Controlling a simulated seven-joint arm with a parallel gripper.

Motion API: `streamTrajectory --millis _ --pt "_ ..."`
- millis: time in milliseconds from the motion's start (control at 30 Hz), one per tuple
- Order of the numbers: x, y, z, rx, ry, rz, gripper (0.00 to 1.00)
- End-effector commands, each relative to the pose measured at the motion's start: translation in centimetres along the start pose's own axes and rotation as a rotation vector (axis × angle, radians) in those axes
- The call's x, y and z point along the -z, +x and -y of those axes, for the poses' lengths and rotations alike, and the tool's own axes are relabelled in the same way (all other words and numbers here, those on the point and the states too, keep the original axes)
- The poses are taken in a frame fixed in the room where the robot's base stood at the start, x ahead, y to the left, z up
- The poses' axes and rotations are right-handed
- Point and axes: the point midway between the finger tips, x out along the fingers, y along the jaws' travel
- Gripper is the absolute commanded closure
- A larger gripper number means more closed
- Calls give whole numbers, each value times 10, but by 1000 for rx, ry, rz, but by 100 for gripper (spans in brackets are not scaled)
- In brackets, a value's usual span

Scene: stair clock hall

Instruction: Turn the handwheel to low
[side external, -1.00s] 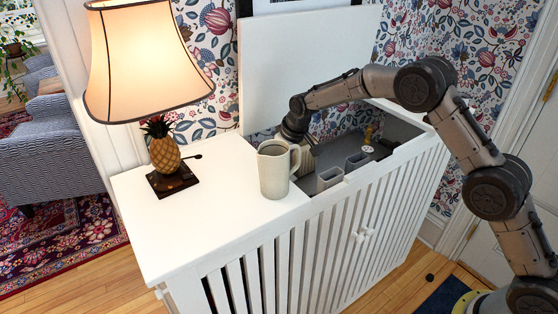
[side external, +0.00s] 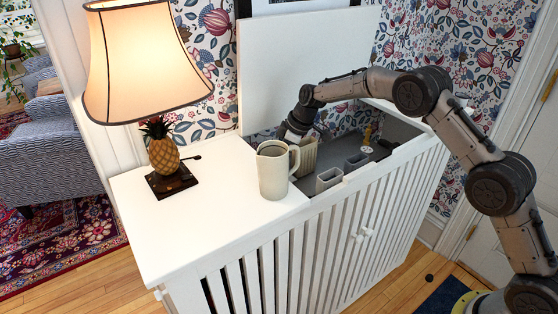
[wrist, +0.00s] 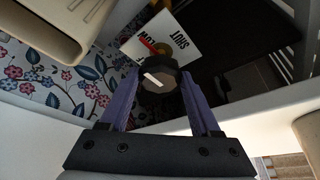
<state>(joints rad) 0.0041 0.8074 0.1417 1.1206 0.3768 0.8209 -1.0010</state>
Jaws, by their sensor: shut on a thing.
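The handwheel (wrist: 158,80) is a small dark round knob with a white mark on its face, seen between my fingers in the wrist view. My gripper (wrist: 154,100) is shut on it, one purple finger on each side. Behind it is a white label card (wrist: 165,42) with "SHUT" and "LOW" printed on it and a red mark; the wheel hides part of the card. In the side view my gripper (side external: 290,135) reaches into the open compartment of the white cabinet (side external: 230,235), and the handwheel cannot be made out there.
A beige ribbed body (side external: 306,157) stands close beside my gripper; it also shows in the wrist view (wrist: 60,25). A mug (side external: 272,172) and a lamp (side external: 150,60) stand on the cabinet top.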

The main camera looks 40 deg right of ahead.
Motion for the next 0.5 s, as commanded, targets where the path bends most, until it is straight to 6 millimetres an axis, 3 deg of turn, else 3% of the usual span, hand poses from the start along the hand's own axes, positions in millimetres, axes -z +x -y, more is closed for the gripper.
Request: streamTrajectory --millis 433,467,500 --pt "-1 -1 0 5 -13 2 92" --pt "-1 -1 0 5 -13 2 34" --pt "-1 -1 0 5 -13 2 27"
